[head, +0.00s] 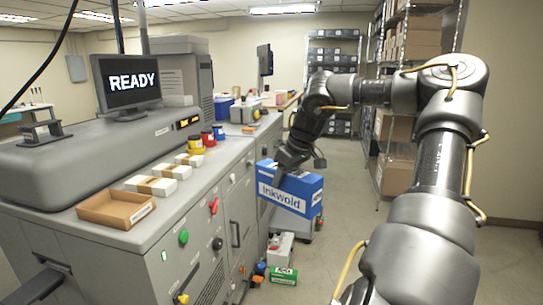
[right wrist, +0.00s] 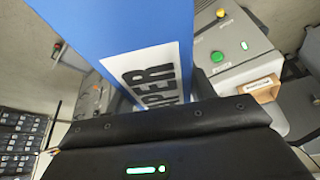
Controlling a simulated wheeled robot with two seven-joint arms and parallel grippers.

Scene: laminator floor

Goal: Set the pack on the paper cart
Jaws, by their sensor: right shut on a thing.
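The pack (head: 290,190) is a blue box with a white label reading "Inkwold". My right gripper (head: 284,168) is shut on its top and holds it beside the machine's front, over the aisle. In the right wrist view the pack (right wrist: 120,25) rises past the dark gripper body, with a label partly reading "PER". A low grey cart (head: 303,230) shows partly below and behind the pack, probably the paper cart; the pack hides most of its top. I cannot tell whether they touch. My left gripper is not in view.
The long grey machine (head: 190,215) with knobs and handles runs close along the left. On it are a cardboard tray (head: 116,208), paper stacks and ink pots. A white box (head: 281,247) and a green box (head: 283,275) are low by its foot.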

